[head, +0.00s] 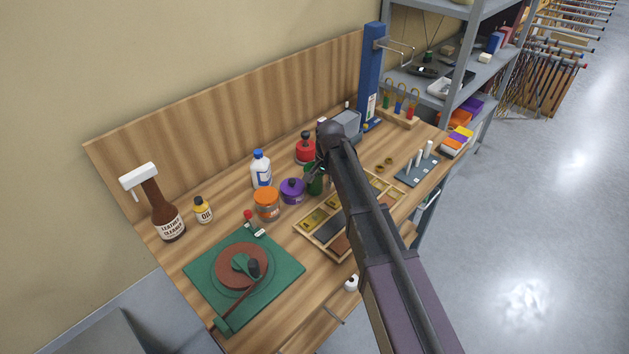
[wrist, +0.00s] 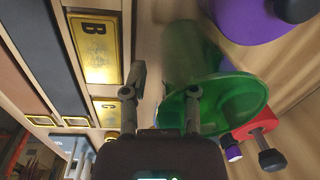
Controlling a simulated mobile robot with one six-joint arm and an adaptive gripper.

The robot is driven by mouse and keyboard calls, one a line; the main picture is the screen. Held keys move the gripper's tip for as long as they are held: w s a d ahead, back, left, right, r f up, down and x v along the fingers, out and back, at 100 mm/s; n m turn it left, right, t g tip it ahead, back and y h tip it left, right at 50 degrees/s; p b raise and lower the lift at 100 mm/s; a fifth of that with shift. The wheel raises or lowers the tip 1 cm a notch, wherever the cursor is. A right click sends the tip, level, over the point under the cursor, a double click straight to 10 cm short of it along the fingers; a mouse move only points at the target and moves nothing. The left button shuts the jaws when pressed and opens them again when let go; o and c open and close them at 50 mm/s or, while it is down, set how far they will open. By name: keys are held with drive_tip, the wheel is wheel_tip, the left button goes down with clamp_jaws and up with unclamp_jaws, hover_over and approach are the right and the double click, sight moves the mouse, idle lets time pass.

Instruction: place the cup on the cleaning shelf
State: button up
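A green cup (head: 315,184) stands on the wooden workbench, partly hidden by my arm in the head view. In the wrist view the green cup (wrist: 240,96) shows its open rim and inside. My gripper (wrist: 162,92) has its two fingers apart. The right finger overlaps the cup's rim and opening, and the left finger is outside the cup. I cannot tell whether either finger touches it. A grey shelf rack (head: 458,98) stands at the back right in the head view; no label shows which level is the cleaning shelf.
A purple jar (head: 291,191) and an orange-lidded jar (head: 266,204) stand left of the cup. A red container (head: 306,151) is behind it. A divided wooden tray (head: 311,244) lies in front, with labelled compartments. A spray bottle (head: 166,218) and green mat (head: 285,283) are at left.

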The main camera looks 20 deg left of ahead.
sight(323, 179)
clamp_jaws()
drive_tip(key=shift+r, duration=0.15)
wheel_tip(323, 179, up, 3)
drive_tip(key=p, duration=0.3)
drive_tip(key=shift+r, duration=0.15)
drive_tip(key=s+d, duration=0.2)
drive_tip(key=s, duration=0.2)
drive_tip(key=s+d+r+p, duration=0.1)
drive_tip(key=s+d, duration=0.2)
drive_tip(key=s, duration=0.2)
drive_tip(key=s+d+p, duration=0.1)
drive_tip(key=s+d, duration=0.2)
drive_tip(key=s, duration=0.1)
drive_tip(key=shift+s+d+r, duration=0.2)
drive_tip(key=shift+s+d, duration=0.05)
drive_tip(key=shift+s, duration=0.05)
